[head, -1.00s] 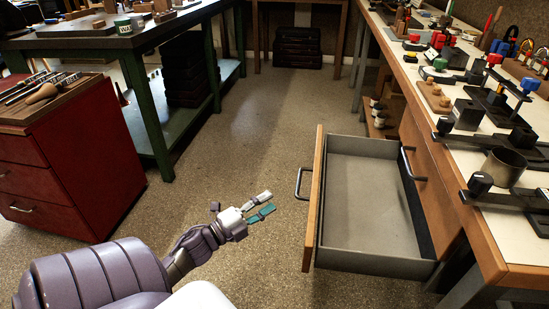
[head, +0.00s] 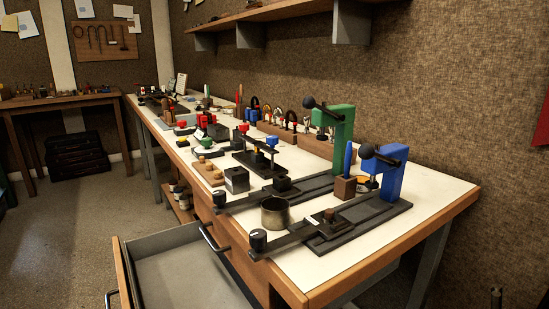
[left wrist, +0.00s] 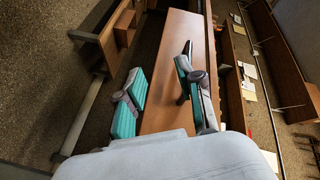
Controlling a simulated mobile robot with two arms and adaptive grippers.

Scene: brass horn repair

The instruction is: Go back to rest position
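My left gripper (left wrist: 162,66) shows only in the left wrist view. Its two teal-padded fingers are spread apart, with nothing held between them. A brown wooden panel (left wrist: 172,110) lies behind the fingers; I cannot tell how far off it is. My left gripper is out of the head view. My right gripper is in neither view.
A drawer (head: 122,275) stands open at the bottom left of the head view, and its visible inside is empty. A long workbench (head: 400,258) carries clamps, blocks, a metal cup (head: 275,214), a green press (head: 343,135) and a blue press (head: 390,180). Floor (head: 70,225) left of it is clear.

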